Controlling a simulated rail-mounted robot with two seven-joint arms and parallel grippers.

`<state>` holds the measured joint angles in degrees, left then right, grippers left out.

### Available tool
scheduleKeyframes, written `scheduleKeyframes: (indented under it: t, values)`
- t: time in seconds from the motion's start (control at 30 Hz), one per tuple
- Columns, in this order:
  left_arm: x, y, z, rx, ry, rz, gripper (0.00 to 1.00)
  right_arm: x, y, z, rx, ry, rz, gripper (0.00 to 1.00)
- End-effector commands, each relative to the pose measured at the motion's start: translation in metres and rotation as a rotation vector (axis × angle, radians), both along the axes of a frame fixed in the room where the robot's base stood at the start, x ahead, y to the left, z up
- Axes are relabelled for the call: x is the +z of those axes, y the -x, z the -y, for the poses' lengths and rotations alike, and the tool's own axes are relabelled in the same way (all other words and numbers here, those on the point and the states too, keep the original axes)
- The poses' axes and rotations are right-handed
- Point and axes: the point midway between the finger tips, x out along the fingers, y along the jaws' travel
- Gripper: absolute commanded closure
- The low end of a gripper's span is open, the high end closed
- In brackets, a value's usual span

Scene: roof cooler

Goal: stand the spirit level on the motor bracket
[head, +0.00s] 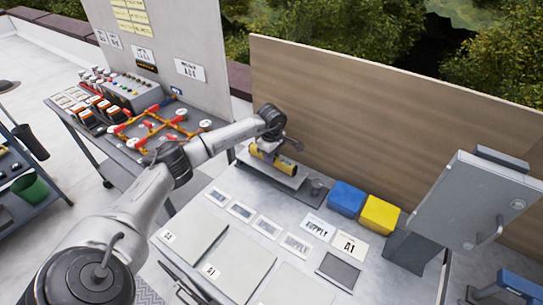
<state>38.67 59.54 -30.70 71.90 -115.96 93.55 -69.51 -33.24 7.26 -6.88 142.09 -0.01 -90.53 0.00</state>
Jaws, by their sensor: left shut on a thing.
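My left arm reaches in from the left over the grey cooler top. My left gripper (279,148) is shut on the yellow spirit level (264,154). The level lies along a pale grey raised ledge (271,173) near the tall wooden panel, which looks like the motor bracket. I cannot tell whether the level touches the ledge or hangs just above it. The gripper and wrist hide part of the level. My right gripper is not in view.
A blue box (346,199) and a yellow box (380,214) stand right of the ledge. A grey cabinet (470,210) rises further right. The wooden panel (400,115) closes off the back. A cart with orange pipework (160,126) stands at left.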

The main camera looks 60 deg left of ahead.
Motion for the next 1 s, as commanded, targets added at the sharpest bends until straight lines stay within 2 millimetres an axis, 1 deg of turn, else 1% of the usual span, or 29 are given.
scheduleKeyframes:
  t: [0.37,0.4,0.7,0.9,1.0]
  values:
    - [-0.0055,0.0000,-0.0002,0.000,0.000,0.000,1.00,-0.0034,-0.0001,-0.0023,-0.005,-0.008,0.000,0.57]
    - [-0.0056,0.0000,-0.0002,0.000,0.000,0.000,0.76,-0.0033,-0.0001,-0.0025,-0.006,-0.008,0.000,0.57]
    - [-0.0053,0.0000,-0.0002,0.000,0.000,0.000,0.47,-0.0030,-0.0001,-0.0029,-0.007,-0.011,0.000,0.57]
    - [-0.0057,0.0001,-0.0001,0.000,0.000,0.000,0.47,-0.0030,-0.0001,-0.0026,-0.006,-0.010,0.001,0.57]
    - [-0.0023,-0.0001,-0.0003,0.000,0.000,0.001,0.47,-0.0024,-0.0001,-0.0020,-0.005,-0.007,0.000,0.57]
